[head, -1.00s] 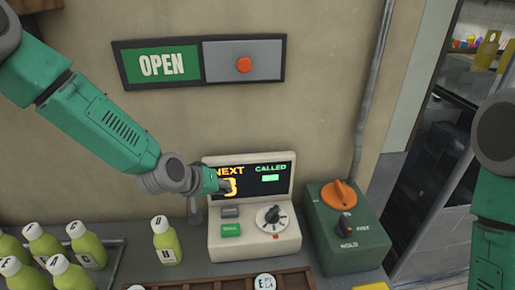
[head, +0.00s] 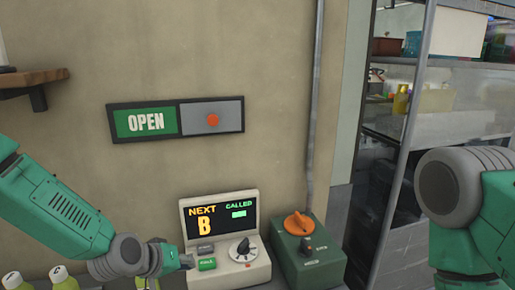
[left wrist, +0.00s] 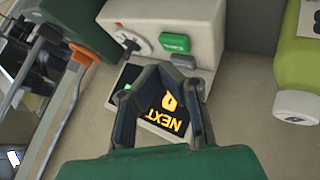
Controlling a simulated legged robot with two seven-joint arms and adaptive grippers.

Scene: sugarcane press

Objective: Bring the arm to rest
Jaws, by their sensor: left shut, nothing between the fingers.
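My left arm comes in from the left in the head view. My left gripper (head: 186,262) is shut and empty, at the left side of the cream call machine (head: 262,270), near its buttons. In the left wrist view the closed fingers (left wrist: 166,70) stand in front of the machine's screen (left wrist: 160,104). In the head view the screen (head: 222,217) reads NEXT B and CALLED with a green bar. I cannot tell whether the fingers touch the machine. My right arm shows at the right edge; its gripper is out of the picture.
A green box (head: 312,268) with an orange knob stands right of the machine. Green-yellow bottles (head: 62,279) stand at lower left; one bottle (left wrist: 295,75) is close in the left wrist view. An OPEN sign (head: 146,122) hangs on the wall. A wall pipe (head: 314,110) runs down behind the box.

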